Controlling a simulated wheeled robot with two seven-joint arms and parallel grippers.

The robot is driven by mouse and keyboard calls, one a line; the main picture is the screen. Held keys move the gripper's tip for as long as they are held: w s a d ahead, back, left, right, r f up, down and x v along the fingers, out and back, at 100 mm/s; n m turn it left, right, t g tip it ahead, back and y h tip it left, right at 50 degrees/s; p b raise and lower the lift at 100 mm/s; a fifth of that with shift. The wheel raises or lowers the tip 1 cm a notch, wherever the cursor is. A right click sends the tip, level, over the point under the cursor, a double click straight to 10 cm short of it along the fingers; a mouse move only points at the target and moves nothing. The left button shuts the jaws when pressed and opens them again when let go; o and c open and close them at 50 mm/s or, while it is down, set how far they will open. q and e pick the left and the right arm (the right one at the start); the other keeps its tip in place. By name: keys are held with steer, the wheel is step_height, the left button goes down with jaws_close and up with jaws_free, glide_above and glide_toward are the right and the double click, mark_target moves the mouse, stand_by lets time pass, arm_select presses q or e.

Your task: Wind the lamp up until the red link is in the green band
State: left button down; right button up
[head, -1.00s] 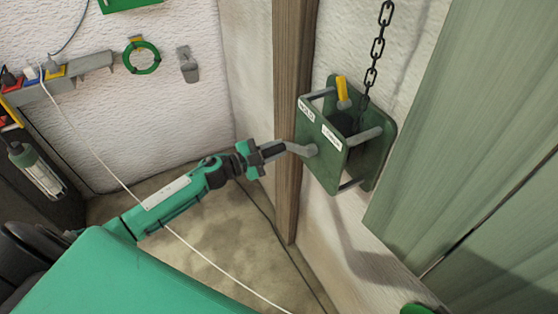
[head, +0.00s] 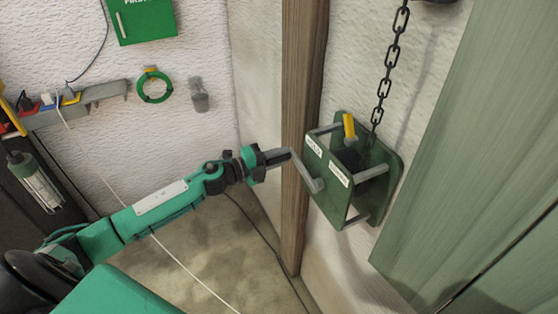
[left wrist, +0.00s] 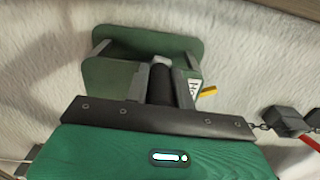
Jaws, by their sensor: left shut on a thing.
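A green winch (head: 340,205) is fixed to the wall beside a wooden post, with a yellow lever (head: 349,126) on top. Its grey crank (head: 307,174) slants up and left from the hub. My left gripper (head: 280,157) is shut on the crank handle, left of the winch. In the left wrist view the dark handle (left wrist: 161,86) lies between the fingers, with the winch (left wrist: 110,75) behind. A dark chain (head: 388,65) runs upward from the winch. The lamp, red link and green band cannot be made out in the head view. My right gripper is not in view.
The wooden post (head: 300,100) stands close left of the winch, and a grey-green panel (head: 470,150) is close on its right. A tool shelf (head: 90,102), green ring (head: 155,86) and first-aid box (head: 143,18) are on the far wall. A white cord crosses below my arm.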

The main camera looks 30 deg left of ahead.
arm_select(q)
steer(key=shift+r+m, duration=0.3)
steer(key=shift+r, duration=0.1)
steer(key=c, duration=1.2)
jaws_free()
steer(key=shift+d, duration=0.1)
steer(key=shift+s+f, duration=0.1)
steer(key=shift+f, duration=0.05)
steer(key=shift+s+a, duration=0.2)
steer(key=shift+a, duration=0.05)
steer(key=shift+b+v, duration=2.95)
steer(key=shift+v, duration=3.6)
